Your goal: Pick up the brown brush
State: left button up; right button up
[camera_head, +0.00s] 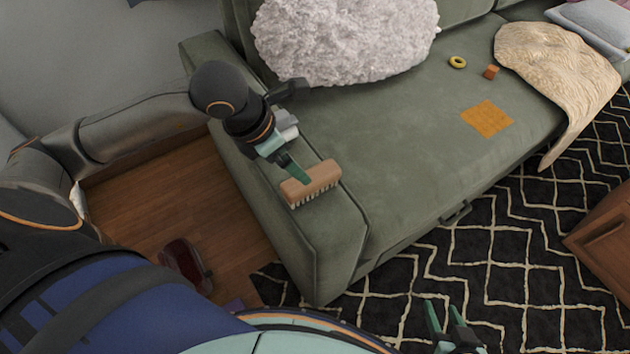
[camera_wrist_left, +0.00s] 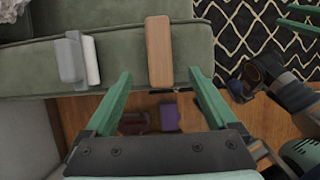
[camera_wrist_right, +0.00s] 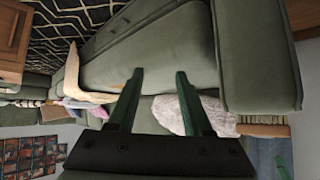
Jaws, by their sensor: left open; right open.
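The brown brush (camera_head: 318,180), with pale bristles facing down, lies on the left armrest of the green sofa. It also shows in the left wrist view (camera_wrist_left: 158,50) as a tan block, ahead of and between the lines of the two fingers. My left gripper (camera_head: 299,170) is open at the brush in the head view; no grip on it shows. In the left wrist view its fingertips (camera_wrist_left: 160,73) stand wide on both sides of the brush's near end. My right gripper (camera_head: 445,308) is open and empty at the bottom of the head view, far from the brush.
A grey-and-white object (camera_wrist_left: 76,60) lies on the armrest beside the brush. A dark red object (camera_head: 186,264) lies on the floor.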

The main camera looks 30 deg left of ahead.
aim_at(298, 185)
pick_arm(q)
jog(key=x, duration=0.3)
jog(key=shift+f, duration=0.3)
jog(key=shift+b+x, duration=0.4)
jog(key=shift+x, duration=0.7)
jog(key=b+x, duration=0.1)
jog(key=x, duration=0.4)
jog(key=shift+w, duration=0.25)
jog(key=shift+w+d+f, duration=0.1)
jog(key=shift+d+f, duration=0.05)
jog(key=shift+f, duration=0.15)
jog(key=shift+r, duration=0.1)
grip_shut()
pick_arm(e)
jog(key=w+r+t, duration=0.4)
jog(key=w+r, duration=0.1)
jog(key=r, duration=0.2)
jog(key=shift+d+n+y, duration=0.2)
jog(key=shift+n+y, duration=0.1)
jog(key=shift+n, duration=0.1)
